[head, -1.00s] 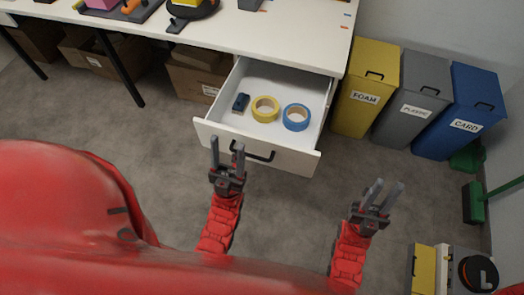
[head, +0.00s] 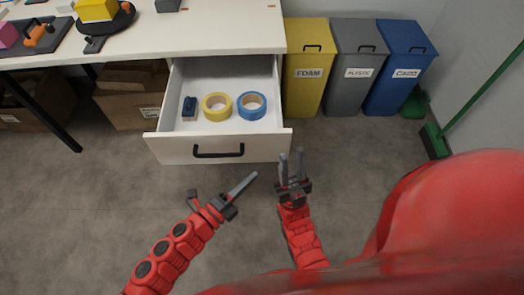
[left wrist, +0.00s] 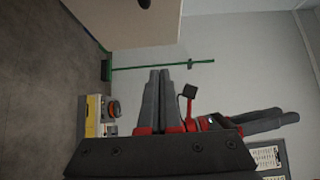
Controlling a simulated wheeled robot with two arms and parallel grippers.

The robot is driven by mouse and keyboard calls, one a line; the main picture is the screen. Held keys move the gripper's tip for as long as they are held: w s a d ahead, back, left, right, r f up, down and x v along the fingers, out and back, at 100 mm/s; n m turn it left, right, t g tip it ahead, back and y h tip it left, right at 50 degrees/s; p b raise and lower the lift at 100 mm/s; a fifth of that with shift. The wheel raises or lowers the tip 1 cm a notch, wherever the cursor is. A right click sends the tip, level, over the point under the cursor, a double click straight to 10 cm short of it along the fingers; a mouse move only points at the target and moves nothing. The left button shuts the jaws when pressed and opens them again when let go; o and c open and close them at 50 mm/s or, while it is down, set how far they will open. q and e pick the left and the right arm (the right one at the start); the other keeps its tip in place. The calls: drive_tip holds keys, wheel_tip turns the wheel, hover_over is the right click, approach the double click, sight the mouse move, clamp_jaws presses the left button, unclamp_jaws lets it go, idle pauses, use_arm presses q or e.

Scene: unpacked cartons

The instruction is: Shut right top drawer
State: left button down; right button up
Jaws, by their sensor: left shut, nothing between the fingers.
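The drawer (head: 170,151) under the right end of the white table is pulled out. Its white front carries a black handle (head: 218,154). Inside lie a yellow tape roll, a blue tape roll and a small dark blue item. My left gripper (head: 255,175) is shut and empty, in front of the drawer front and apart from it, pointing up and right. Its closed fingers also show in the left wrist view (left wrist: 158,75). My right gripper (head: 291,154) has its fingers apart, near the drawer's right front corner; whether it touches is unclear. It looks empty.
The white table (head: 220,35) holds several tools and blocks at left. Foam (head: 303,85), grey (head: 355,85) and blue card (head: 398,85) bins stand right of the drawer. A green broom (head: 480,100) leans at far right. Grey floor in front of the drawer is clear.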

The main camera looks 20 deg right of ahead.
use_arm(q)
approach(278, 141)
drive_tip(key=s+d, duration=0.1)
drive_tip(key=d, duration=0.3)
drive_tip(key=w, duration=0.3)
drive_tip(key=shift+w+d+p, duration=0.25)
drive_tip(key=shift+d+p, duration=0.05)
drive_tip(key=shift+d, duration=0.1)
drive_tip(key=shift+w+d, duration=0.1)
drive_tip(key=shift+w, duration=0.1)
